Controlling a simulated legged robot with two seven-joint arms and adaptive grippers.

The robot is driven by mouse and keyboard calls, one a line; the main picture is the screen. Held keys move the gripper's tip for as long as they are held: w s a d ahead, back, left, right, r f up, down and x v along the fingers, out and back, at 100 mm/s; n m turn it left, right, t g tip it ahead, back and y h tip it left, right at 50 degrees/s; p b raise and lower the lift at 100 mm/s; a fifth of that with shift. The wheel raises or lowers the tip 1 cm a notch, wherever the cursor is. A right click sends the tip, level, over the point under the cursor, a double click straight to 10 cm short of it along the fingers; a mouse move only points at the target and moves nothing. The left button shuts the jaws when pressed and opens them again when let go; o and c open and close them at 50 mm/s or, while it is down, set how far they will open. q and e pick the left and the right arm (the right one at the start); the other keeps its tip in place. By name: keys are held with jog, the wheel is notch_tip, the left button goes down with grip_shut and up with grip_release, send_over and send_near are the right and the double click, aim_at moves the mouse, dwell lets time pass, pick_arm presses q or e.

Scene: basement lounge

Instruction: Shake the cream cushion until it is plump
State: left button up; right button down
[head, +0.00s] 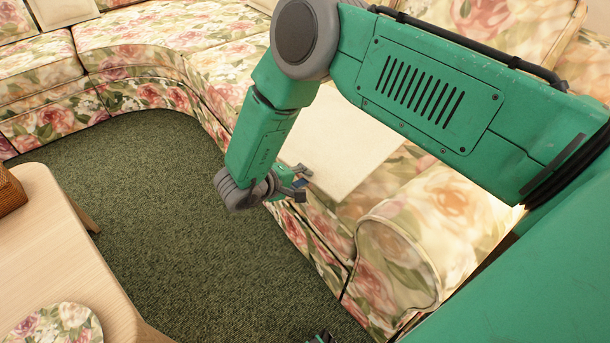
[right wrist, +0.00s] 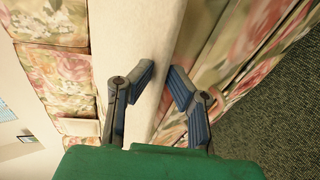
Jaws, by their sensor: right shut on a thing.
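The cream cushion (head: 345,140) is a flat, plain, pale square at the floral sofa's seat, partly hidden behind my right arm. My right gripper (head: 298,184) is at its near left edge, shut on that edge. In the right wrist view the cushion (right wrist: 140,40) runs between the two ribbed fingers of the gripper (right wrist: 162,82), one finger on each side. Only a small green and dark piece shows at the bottom edge of the head view; it may be part of my left gripper, and its fingers cannot be made out.
The curved floral sofa (head: 150,35) wraps around the back and right, with a rounded armrest (head: 400,255) below the cushion. Another pale cushion (head: 62,10) is at the far left. A wooden table (head: 50,250) stands at left. Green carpet (head: 140,180) lies open between.

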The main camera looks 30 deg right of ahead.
pick_arm(q)
notch_tip(320, 180, up, 10)
jog(key=p, duration=0.9)
jog(key=shift+a+p, duration=0.2)
jog(key=shift+p, duration=0.2)
pick_arm(e)
jog(key=s+a+r, duration=0.1)
jog(key=a+r, duration=0.5)
jog(key=r, duration=0.6)
jog(key=shift+a+r, duration=0.15)
jog(key=shift+a, duration=0.1)
pick_arm(q)
jog(key=shift+a, duration=0.1)
pick_arm(e)
jog(key=shift+s+a, duration=0.1)
pick_arm(q)
jog(key=shift+r, duration=0.1)
